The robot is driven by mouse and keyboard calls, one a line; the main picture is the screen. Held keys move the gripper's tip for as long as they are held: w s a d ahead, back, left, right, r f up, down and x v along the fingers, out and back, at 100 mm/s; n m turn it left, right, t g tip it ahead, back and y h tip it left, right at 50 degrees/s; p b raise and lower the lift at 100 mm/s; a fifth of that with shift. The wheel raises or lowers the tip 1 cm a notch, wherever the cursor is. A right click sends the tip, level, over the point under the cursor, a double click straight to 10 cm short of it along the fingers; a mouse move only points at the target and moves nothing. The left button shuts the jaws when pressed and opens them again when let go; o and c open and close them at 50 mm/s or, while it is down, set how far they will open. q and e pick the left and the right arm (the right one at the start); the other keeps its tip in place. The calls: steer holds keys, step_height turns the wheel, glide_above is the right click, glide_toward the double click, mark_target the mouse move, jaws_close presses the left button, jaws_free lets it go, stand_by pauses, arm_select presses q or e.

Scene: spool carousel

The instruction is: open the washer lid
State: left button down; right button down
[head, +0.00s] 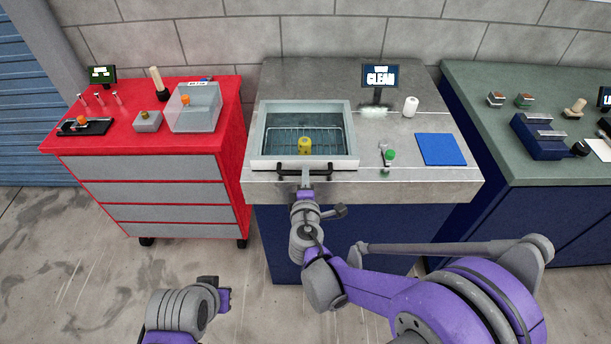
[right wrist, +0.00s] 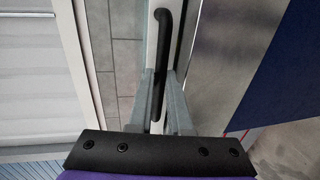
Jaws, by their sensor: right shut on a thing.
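The washer (head: 254,150) is a grey, square-framed basin set in the steel bench. Its lid (head: 352,140) is a pale frame with a clear pane and looks down flat over the basin. A yellow part (head: 304,146) and a wire rack show through it. A black bar handle (head: 322,169) runs along the lid's front edge; it also shows in the right wrist view (right wrist: 164,30). My right gripper (head: 306,178) is shut on the handle, with one finger on each side of it. Part of my left arm shows low in the head view, but its fingers cannot be made out.
On the bench right of the washer are a CLEAN display (head: 380,77), a white roll (head: 410,107), a green-topped item (head: 389,155) and a blue mat (head: 441,149). A red cabinet (head: 229,150) stands left; a green-topped bench (head: 475,100) stands right. The floor in front is clear.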

mark_target(305, 110)
steer(key=shift+w, duration=0.1)
stand_by(0.6)
steer(key=r+p+x, duration=0.1)
steer(key=r+x, duration=0.1)
steer(key=x, duration=0.7)
steer(key=r+p+x, duration=0.1)
steer(key=r+x, duration=0.1)
steer(key=x, duration=0.7)
steer(key=w+r+p+x, duration=0.1)
steer(key=x, duration=0.8)
steer(key=shift+w+r, duration=0.3)
steer(key=shift+w, duration=0.2)
steer(key=c, duration=1.2)
jaws_free()
steer(key=shift+o, duration=0.2)
steer(key=shift+s, duration=0.1)
steer(key=b+v, duration=0.1)
steer(key=v, duration=0.9)
steer(key=shift+s, duration=0.35)
